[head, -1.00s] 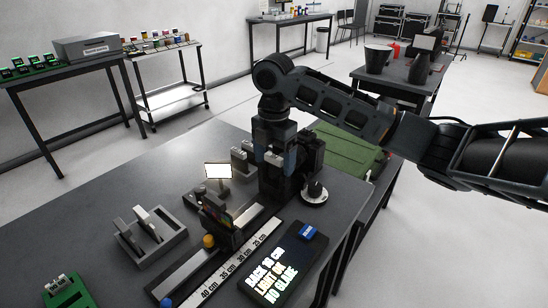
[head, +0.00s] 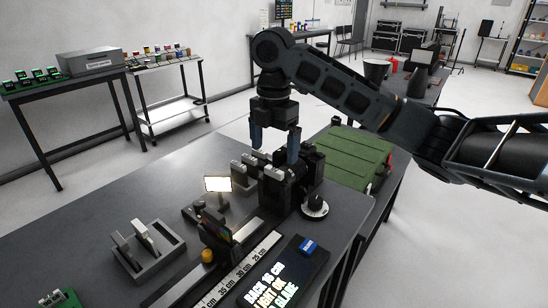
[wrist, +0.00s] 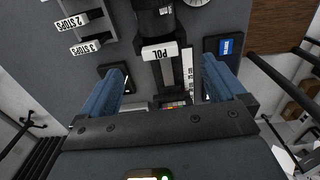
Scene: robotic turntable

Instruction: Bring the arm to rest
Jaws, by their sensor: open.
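My gripper (head: 274,146) is above the rear part of the dark table (head: 130,190), over a black camera-like device (head: 283,186). Its two blue fingers are spread, with nothing held between them. My arm reaches in from the right.
A lit white panel (head: 217,184), a ruler rail (head: 245,262) and a text display (head: 275,278) are on the table near the device. A grey holder with upright plates (head: 150,258) stands at left. Space above the table's left is clear.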

